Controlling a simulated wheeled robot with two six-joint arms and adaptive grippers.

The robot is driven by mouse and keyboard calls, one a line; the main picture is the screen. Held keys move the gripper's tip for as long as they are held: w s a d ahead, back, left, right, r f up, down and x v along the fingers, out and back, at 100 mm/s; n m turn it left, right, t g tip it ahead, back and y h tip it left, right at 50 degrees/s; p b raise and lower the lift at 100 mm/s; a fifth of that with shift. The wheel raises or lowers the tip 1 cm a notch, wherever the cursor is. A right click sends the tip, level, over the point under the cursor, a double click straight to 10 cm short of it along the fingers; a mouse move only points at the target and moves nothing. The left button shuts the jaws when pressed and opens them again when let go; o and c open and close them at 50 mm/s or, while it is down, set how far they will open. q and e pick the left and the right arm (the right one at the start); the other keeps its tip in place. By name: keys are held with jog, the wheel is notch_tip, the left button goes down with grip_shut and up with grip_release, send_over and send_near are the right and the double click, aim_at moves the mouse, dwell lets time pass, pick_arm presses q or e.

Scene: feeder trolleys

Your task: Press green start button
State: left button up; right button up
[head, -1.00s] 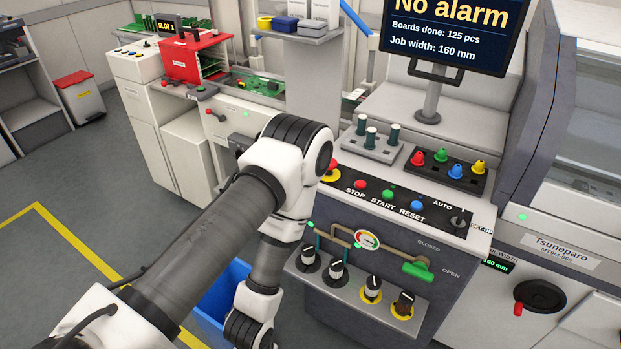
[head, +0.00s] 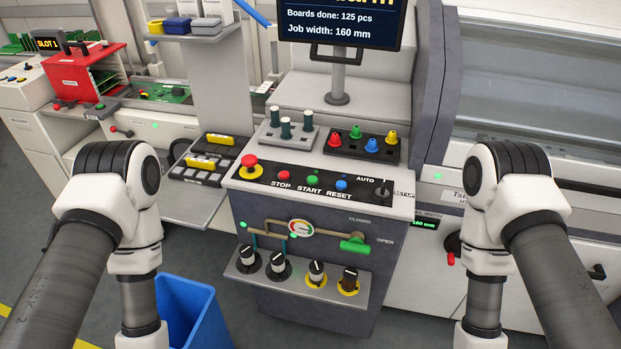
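The green start button (head: 312,180) sits on the dark strip of the control panel (head: 398,204), above the label START. The red STOP button (head: 283,175) is to its left and the blue RESET button (head: 341,184) to its right. Nothing covers the green button. My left arm stands at the left of the head view and my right arm at the right, both well apart from the panel buttons. Both arms run down out of the bottom of the picture, so neither gripper shows.
A red emergency stop (head: 248,162) on a yellow base is at the panel's left end. A rotary switch (head: 382,189) is at its right end. Below are a green-handled valve (head: 354,244) and several knobs. A blue bin (head: 190,312) stands on the floor. A monitor (head: 340,28) is above.

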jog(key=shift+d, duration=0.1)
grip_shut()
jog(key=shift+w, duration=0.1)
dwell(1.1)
